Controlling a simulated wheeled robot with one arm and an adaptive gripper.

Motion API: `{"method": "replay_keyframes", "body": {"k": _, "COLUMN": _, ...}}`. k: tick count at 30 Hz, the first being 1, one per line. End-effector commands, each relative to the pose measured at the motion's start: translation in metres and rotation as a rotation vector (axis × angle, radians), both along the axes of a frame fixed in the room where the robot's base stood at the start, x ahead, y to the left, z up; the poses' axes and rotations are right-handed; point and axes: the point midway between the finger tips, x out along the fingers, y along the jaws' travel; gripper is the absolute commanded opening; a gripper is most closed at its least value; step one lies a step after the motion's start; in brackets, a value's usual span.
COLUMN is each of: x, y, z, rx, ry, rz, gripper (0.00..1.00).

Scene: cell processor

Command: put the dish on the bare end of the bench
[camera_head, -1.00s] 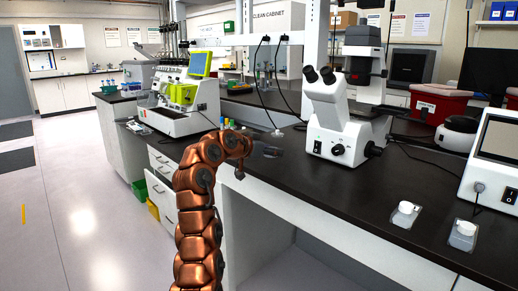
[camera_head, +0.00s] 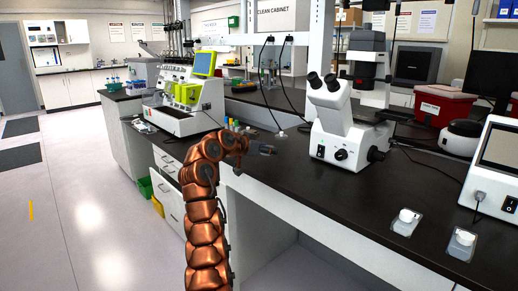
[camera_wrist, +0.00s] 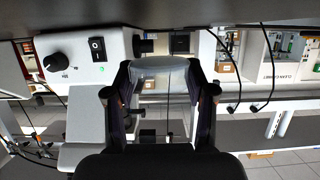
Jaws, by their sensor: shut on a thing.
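My gripper (camera_head: 268,149) is at the end of my copper arm, over the front edge of the black bench (camera_head: 350,205), left of the microscope. In the wrist view my gripper (camera_wrist: 160,85) has its two dark fingers shut on a clear, shallow round dish (camera_wrist: 158,66). The dish sits between the fingertips and looks translucent. In the head view the dish is too small or hidden to make out. The bench top is bare along the front, between the microscope and the small clear pieces with white caps.
A white microscope (camera_head: 335,125) stands on the bench right of my gripper. Two clear pieces with white caps (camera_head: 406,220) (camera_head: 462,243) lie at the front right, beside a white instrument (camera_head: 493,170). A white and green machine (camera_head: 188,100) stands at the left.

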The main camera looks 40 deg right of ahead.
Motion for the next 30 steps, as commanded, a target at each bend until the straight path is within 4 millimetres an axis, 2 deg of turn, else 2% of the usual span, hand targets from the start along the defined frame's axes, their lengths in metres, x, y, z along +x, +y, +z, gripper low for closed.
{"method": "replay_keyframes", "body": {"k": 21, "x": 0.054, "y": -0.026, "z": -0.004, "rx": 0.002, "ry": 0.001, "rz": 0.002, "gripper": 0.0}}
{"method": "replay_keyframes", "body": {"k": 30, "x": 0.067, "y": -0.034, "z": -0.008, "rx": 0.006, "ry": 0.0, "rz": -0.004, "gripper": 0.0}}
